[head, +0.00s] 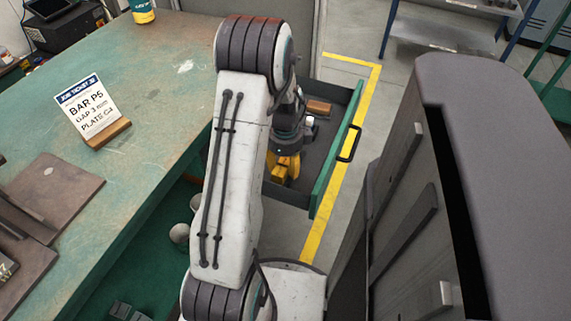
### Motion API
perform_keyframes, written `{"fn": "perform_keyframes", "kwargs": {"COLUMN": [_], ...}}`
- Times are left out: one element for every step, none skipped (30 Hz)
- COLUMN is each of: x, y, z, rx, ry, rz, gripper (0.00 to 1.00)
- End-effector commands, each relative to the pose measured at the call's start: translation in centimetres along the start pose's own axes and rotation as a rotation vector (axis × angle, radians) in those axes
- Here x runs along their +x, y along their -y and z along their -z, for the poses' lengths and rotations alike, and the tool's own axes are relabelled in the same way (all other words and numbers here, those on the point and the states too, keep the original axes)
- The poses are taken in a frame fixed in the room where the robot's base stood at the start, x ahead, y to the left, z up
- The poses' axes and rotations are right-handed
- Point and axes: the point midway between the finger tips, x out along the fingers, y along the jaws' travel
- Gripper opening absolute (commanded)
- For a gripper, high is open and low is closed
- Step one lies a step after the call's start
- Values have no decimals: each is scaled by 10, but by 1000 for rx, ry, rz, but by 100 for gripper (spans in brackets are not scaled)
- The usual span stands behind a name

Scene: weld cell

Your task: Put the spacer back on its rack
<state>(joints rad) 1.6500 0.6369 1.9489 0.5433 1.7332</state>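My gripper (285,165) points down into an open drawer, partly hidden behind my arm. Yellow shapes show at and below its dark body. I cannot tell which of them are its fingers and which lie in the drawer, or whether it holds anything. I cannot pick out the spacer or its rack for certain. The drawer (335,148) has a green front with a black handle and a dark floor. A brown block (318,107) and a small pale piece lie in its far part.
A green workbench (150,75) fills the left, with a job ticket (92,108) on a wooden stand and brown metal plates (65,190). Pale cups (180,235) stand on a lower green surface. A large grey cabinet-like body (490,130) is close on the right. Floor shows beyond the drawer.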

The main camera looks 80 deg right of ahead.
Motion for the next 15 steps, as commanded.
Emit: {"fn": "perform_keyframes", "kwargs": {"x": [0,0,0,0,0,0,0,0,0,0,0,0,0,-1,-3], "y": [0,0,0,0,0,0,0,0,0,0,0,0,0,0,0], "z": [0,0,0,0,0,0,0,0,0,0,0,0,0,0,0], "rx": [0,0,0,0,0,0,0,0,0,0,0,0,0,0,0], "ry": [0,0,0,0,0,0,0,0,0,0,0,0,0,0,0], "rz": [0,0,0,0,0,0,0,0,0,0,-1,-1,-1,0,0], "gripper": [50,53,56,59,62,63,63,63,63,63,63,63,63,63,63]}}
